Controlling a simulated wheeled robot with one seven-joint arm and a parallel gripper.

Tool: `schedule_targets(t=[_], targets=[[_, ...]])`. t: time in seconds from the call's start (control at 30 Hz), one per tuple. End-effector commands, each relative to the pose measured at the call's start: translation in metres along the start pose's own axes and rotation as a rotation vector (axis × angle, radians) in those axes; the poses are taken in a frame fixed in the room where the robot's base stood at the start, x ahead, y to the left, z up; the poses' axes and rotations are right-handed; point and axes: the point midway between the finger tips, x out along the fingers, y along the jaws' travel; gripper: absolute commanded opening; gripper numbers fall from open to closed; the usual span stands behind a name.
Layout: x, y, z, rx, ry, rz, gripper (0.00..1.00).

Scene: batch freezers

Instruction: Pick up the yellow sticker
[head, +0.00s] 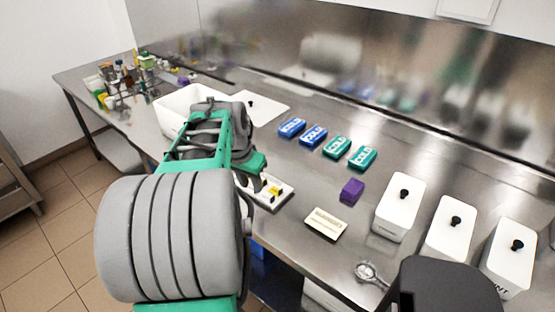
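A small yellow patch (275,190), which looks like the yellow sticker, lies on a small white tray (284,197) near the front edge of the steel counter. Small dark marks or parts show beside it on the tray. My grey and green arm reaches over the counter just left of the tray and covers its left part. My gripper is largely hidden behind the arm's wrist, close to the tray. Its fingers cannot be made out, nor whether it touches anything.
Blue packs (292,127) and teal packs (363,157) marked COLD lie behind the tray. A purple block (352,190), a cream card-like block (325,224), a metal scoop (369,273) and lidded white containers (399,207) stand right. An open white bin (176,108) is left.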

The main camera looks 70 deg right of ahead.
Motion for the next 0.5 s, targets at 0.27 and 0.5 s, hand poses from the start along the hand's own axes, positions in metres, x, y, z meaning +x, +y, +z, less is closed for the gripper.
schedule_targets(t=[0.27,0.5], targets=[[-0.001,0.056,-0.047,0.206,0.006,0.053,0.29],[0.035,0.058,-0.047,0.203,0.005,0.052,0.29]])
